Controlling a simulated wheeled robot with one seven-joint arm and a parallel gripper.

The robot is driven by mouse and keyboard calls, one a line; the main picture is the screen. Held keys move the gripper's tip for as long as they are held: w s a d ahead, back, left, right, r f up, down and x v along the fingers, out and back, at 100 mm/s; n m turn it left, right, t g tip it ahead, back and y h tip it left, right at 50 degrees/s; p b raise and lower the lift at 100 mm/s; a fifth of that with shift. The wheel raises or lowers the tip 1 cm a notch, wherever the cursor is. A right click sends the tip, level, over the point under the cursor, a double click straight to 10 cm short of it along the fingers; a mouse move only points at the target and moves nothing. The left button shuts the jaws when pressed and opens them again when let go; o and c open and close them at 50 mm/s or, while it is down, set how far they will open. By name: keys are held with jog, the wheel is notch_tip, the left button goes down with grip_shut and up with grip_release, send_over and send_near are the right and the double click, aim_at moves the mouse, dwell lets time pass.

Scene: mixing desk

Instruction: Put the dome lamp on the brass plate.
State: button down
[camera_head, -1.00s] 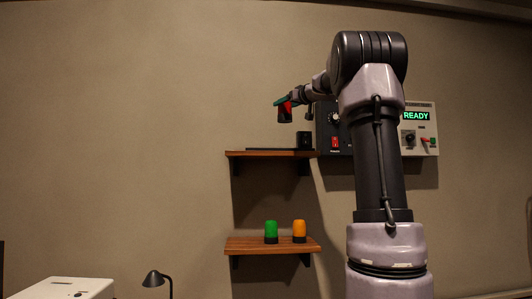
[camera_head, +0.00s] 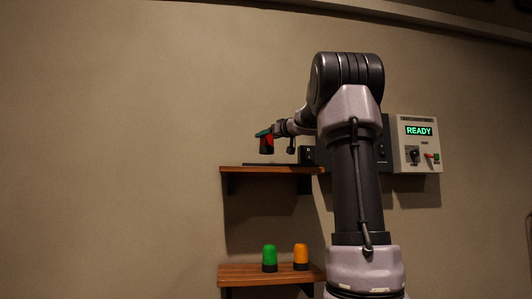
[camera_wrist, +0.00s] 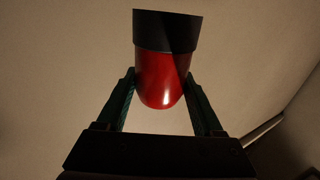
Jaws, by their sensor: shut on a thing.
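My gripper (camera_head: 265,133) is shut on a red dome lamp (camera_head: 267,143) with a black base, above the left part of the upper shelf. In the wrist view my gripper (camera_wrist: 160,90) has a green finger on each side of the red dome (camera_wrist: 160,75), and the black base points away from the palm. In the head view the lamp looks about upright, base down, with a small gap above a thin dark flat piece (camera_head: 262,164) on the shelf. I cannot tell whether this piece is the brass plate; no brass colour shows.
The wooden upper shelf (camera_head: 240,170) also bears a small black box (camera_head: 307,156), close right of the gripper. A lower shelf (camera_head: 240,273) holds a green lamp (camera_head: 270,257) and an orange lamp (camera_head: 301,256). A wall panel (camera_head: 418,145) reads READY.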

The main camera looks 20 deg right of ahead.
aim_at(271, 147)
jog(key=shift+f, duration=2.35)
jog(key=shift+f, duration=0.1)
grip_release()
